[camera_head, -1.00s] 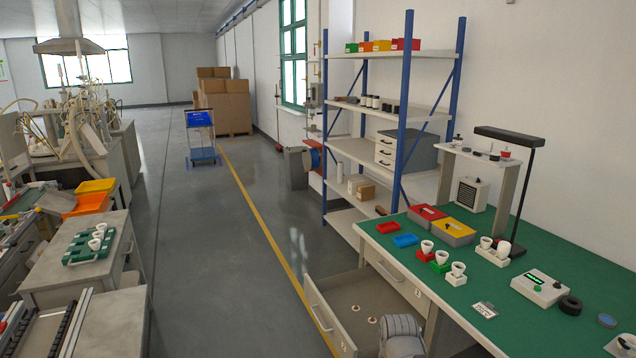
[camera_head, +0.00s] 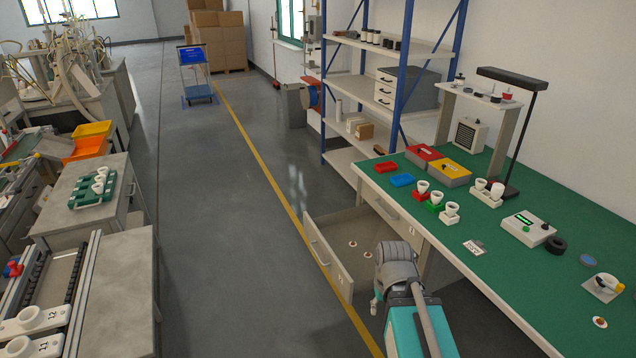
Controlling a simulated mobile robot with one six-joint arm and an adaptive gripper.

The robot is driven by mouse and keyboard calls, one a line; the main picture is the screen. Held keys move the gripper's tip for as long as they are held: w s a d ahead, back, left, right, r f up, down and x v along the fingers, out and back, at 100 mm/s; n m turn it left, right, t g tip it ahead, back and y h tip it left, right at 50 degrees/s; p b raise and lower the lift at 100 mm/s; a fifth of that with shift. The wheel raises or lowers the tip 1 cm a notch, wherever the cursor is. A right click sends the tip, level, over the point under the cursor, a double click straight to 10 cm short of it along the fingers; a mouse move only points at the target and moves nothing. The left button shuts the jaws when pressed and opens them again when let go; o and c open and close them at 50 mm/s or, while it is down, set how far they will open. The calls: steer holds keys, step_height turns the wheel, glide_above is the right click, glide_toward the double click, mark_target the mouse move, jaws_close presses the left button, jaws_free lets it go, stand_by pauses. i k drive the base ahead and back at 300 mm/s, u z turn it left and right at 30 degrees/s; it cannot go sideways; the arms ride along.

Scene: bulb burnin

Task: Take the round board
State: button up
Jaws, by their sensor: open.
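Two small round pale boards with reddish-brown centres lie apart on the floor of the open drawer, the rear one (camera_head: 352,243) and the front one (camera_head: 366,254). A similar small round piece (camera_head: 600,322) lies on the green bench top at the lower right. My gripper (camera_head: 376,305) is small in view, beside the drawer's front right corner. It is open, outside the drawer and apart from the boards. My grey and teal arm links hide part of it and the drawer's right side.
The open drawer (camera_head: 327,266) juts out from the green-topped bench (camera_head: 480,215). The bench carries coloured trays, cups in holders, a lamp (camera_head: 512,130), a meter (camera_head: 528,229) and a black ring (camera_head: 556,245). The floor left of the drawer is clear.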

mark_target(600, 322)
steer(key=z, duration=1.7)
steer(key=k, duration=0.3)
steer(key=z, duration=0.1)
steer(key=i, duration=0.3)
